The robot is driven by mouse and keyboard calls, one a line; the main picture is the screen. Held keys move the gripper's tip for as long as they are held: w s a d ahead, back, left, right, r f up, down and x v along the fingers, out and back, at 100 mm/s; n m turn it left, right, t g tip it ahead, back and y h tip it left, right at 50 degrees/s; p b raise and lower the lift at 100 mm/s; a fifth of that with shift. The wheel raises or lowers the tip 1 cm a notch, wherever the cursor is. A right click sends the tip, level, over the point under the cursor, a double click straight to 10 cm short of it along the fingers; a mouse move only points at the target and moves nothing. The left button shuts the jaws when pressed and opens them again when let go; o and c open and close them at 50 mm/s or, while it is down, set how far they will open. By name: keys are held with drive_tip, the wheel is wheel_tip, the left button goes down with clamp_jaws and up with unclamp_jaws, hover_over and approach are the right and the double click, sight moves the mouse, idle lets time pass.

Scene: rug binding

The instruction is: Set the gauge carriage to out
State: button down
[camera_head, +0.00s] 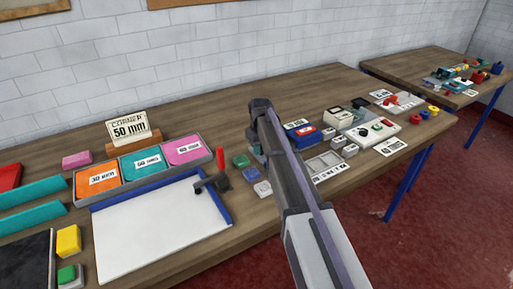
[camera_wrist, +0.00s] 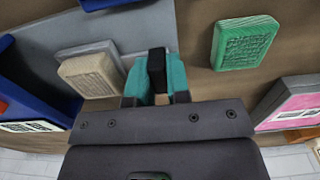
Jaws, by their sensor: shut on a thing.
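My gripper (camera_wrist: 157,88) has teal fingers closed on a small black upright block (camera_wrist: 157,68) in the wrist view. The block stands beside a grey flat piece (camera_wrist: 150,25), and I take it to be the gauge carriage's grip, though no label shows. Whether the carriage sits at in or out cannot be told. In the head view my arm crosses the middle of the bench and hides the held block and most of the gripper.
A beige block (camera_wrist: 90,75) lies left of the fingers; a green block (camera_wrist: 245,42) lies right. The pink tray compartment (camera_head: 185,150) is near. A red-handled clamp (camera_head: 220,165) stands at the white board's (camera_head: 155,220) corner. Small boxes crowd the bench (camera_head: 240,95) right of my arm.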

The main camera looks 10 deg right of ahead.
drive_tip(key=c, duration=1.5)
unclamp_jaws()
drive_tip(key=shift+s+a, duration=0.1)
drive_tip(key=shift+a, duration=0.05)
drive_tip(key=shift+o, duration=0.7)
drive_tip(key=shift+a, duration=0.15)
drive_tip(key=shift+r, duration=0.1)
wheel_tip(320, 180, up, 11)
drive_tip(key=p, duration=1.1)
drive_tip(key=shift+f, duration=0.25)
